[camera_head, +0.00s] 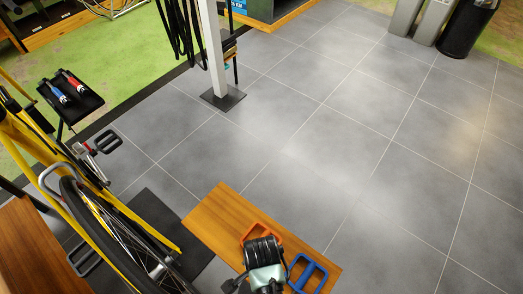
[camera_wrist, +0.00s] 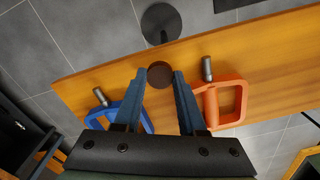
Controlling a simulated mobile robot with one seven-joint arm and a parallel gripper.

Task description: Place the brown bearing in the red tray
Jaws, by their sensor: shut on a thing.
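The brown bearing (camera_wrist: 159,77) is a small dark brown round piece between the blue fingertips of my gripper (camera_wrist: 161,73) in the wrist view. My gripper is shut on it, over the wooden table (camera_wrist: 275,50). The red tray (camera_wrist: 240,101), orange-red with a rounded rim, lies right of my gripper in the wrist view. A grey metal cylinder (camera_wrist: 208,69) is at its upper left corner. In the head view the red tray (camera_head: 274,229) is partly hidden behind my arm's end (camera_head: 264,272), and the bearing cannot be made out.
A blue tray (camera_head: 309,275) lies on the same table, left of my gripper in the wrist view, with another grey cylinder (camera_wrist: 100,96) beside it. A yellow bicycle (camera_head: 92,215) stands left of the table. The tiled floor (camera_head: 410,180) to the right is clear.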

